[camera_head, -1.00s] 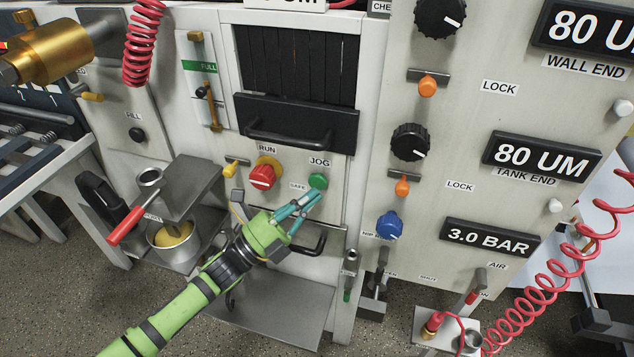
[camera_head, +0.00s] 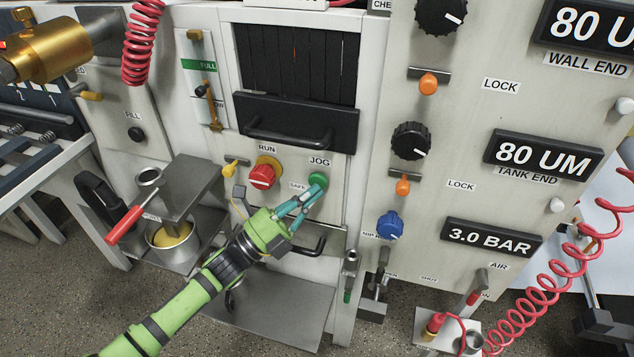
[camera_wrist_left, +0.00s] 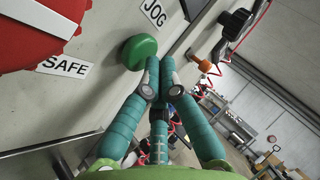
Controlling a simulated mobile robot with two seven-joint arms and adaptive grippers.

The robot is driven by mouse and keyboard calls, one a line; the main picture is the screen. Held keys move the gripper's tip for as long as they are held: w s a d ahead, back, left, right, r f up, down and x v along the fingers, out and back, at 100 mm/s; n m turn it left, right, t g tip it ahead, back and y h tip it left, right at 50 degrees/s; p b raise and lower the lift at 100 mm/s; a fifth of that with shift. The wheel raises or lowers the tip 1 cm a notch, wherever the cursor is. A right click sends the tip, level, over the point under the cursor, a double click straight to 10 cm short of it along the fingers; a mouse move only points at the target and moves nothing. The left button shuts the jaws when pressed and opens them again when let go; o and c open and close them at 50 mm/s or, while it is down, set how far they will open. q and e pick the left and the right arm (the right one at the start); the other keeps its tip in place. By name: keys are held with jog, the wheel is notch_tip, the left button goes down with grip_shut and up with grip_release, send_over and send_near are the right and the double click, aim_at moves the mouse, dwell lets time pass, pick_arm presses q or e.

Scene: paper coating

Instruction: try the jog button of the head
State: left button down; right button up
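The green JOG button (camera_head: 318,179) is a round knob under the JOG label on the pale machine panel, right of the red RUN/SAFE knob (camera_head: 262,176). It also shows large in the left wrist view (camera_wrist_left: 136,53). My left gripper (camera_head: 318,191) has its teal fingers brought together with nothing seen between them. In the left wrist view its fingertips (camera_wrist_left: 160,72) are right at the button's lower right edge. I cannot tell whether they press it. My right gripper is not in view.
A black handle (camera_head: 300,138) sticks out above the button. A small yellow lever (camera_head: 234,167) stands left of the red knob. A blue knob (camera_head: 389,225) and orange locks (camera_head: 403,186) are on the panel to the right. A pot (camera_head: 172,243) stands at lower left.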

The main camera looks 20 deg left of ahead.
pick_arm(q)
jog(key=shift+w, duration=0.45)
dwell(0.3)
dwell(0.3)
jog(key=shift+s, duration=0.9)
jog(key=s+p, duration=0.2)
jog(key=s, duration=0.3)
jog(key=shift+a, duration=0.1)
jog(key=shift+f, duration=0.1)
dwell(0.6)
